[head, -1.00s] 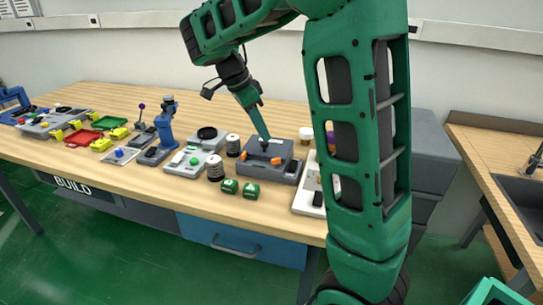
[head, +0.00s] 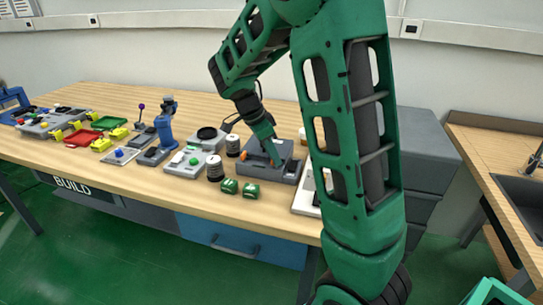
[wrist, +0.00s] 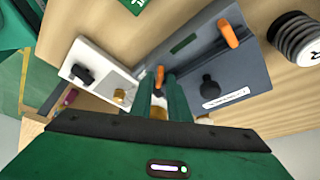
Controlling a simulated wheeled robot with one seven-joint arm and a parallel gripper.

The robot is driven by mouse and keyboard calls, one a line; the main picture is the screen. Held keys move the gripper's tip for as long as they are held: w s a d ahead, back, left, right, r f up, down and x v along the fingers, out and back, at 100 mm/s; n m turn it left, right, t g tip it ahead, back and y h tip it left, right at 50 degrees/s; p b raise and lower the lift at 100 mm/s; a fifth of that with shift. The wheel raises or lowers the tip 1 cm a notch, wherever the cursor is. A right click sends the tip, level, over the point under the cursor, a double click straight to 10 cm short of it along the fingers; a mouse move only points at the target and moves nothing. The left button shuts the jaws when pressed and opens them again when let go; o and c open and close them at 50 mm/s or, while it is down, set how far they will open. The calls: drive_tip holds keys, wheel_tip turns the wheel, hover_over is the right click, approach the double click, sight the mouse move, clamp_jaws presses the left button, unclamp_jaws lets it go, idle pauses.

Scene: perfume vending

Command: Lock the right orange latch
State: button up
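The grey box (head: 256,168) stands on the wooden bench with two orange latches on its front side. The left latch (head: 243,155) shows in the head view; the right latch is hidden there behind my gripper (head: 275,160). In the wrist view the box (wrist: 195,65) appears turned round, with the left latch (wrist: 228,33) at upper right and the right latch (wrist: 159,76) at the tips of my gripper (wrist: 161,80). The fingers are a little apart, with a narrow gap between them. The latch shows at this gap; contact is unclear.
A white device (wrist: 98,72) stands close beside the box's right latch. Black-and-white ribbed cylinders (head: 215,168) and green blocks (head: 251,189) stand left and in front of the box. My arm hides part of the bench's right end.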

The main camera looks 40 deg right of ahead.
drive_tip(key=shift+c, duration=0.3)
clamp_jaws()
drive_tip(key=shift+n, duration=0.3)
drive_tip(key=n+t, duration=0.2)
drive_tip(key=n, duration=0.2)
drive_tip(key=shift+s+r, duration=0.1)
drive_tip(key=n+t, duration=0.1)
drive_tip(key=n, duration=0.4)
drive_tip(key=shift+s+n+t+y, duration=0.1)
drive_tip(key=shift+n+t+y, duration=0.2)
drive_tip(key=shift+t, duration=0.1)
drive_tip(key=shift+o, duration=0.3)
unclamp_jaws()
